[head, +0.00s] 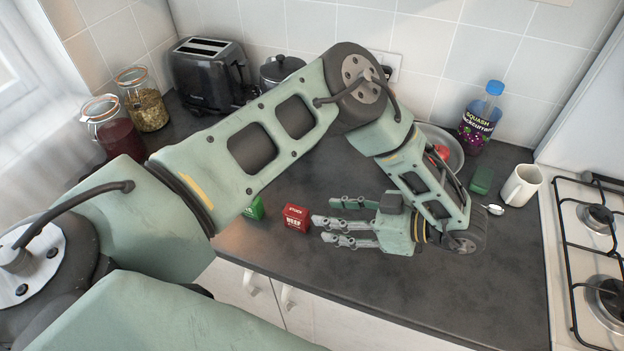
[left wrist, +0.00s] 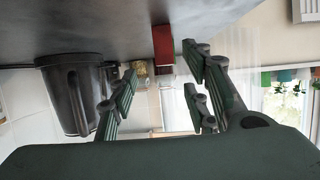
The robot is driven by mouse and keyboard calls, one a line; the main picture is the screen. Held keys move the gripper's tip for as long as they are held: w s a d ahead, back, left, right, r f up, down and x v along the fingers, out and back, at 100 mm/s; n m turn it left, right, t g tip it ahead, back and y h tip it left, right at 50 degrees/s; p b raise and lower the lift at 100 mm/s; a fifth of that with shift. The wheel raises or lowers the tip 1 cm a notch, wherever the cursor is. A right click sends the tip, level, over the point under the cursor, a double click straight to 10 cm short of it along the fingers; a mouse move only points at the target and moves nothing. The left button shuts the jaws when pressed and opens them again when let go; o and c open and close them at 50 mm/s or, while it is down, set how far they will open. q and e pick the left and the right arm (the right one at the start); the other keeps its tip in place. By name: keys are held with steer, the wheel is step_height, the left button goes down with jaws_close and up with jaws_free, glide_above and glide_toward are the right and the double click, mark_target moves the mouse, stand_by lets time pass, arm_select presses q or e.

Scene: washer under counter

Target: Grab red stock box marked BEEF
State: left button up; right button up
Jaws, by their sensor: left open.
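The red stock box marked BEEF (head: 296,217) stands on the dark counter near its front edge. In the left wrist view the red box (left wrist: 162,44) shows ahead of the fingers, in the gap between them. My left gripper (head: 326,221) is open and empty, just right of the box. Its fingers point left toward the box, with a small gap between tips and box. In the left wrist view the open fingers (left wrist: 163,88) frame the middle of the picture. My right gripper is not in view.
A green box (head: 254,208), partly hidden by my arm, stands left of the red one. A toaster (head: 208,75), pot (head: 279,70) and jars (head: 142,98) stand behind. A squash bottle (head: 480,122), mug (head: 521,184) and hob (head: 592,225) are at right.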

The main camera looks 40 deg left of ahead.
mark_target(307, 217)
arm_select(q)
steer(key=s+a+p, duration=0.1)
steer(key=a, duration=0.1)
steer(key=s+a+f+p, duration=0.1)
steer(key=shift+a+f, duration=0.1)
steer(key=shift+a, duration=0.25)
steer(key=shift+a+f+p, duration=0.55)
steer(key=shift+a+f, duration=0.15)
steer(key=shift+a, duration=0.35)
steer(key=shift+a+f, duration=0.2)
steer(key=shift+a, duration=0.05)
jaws_close()
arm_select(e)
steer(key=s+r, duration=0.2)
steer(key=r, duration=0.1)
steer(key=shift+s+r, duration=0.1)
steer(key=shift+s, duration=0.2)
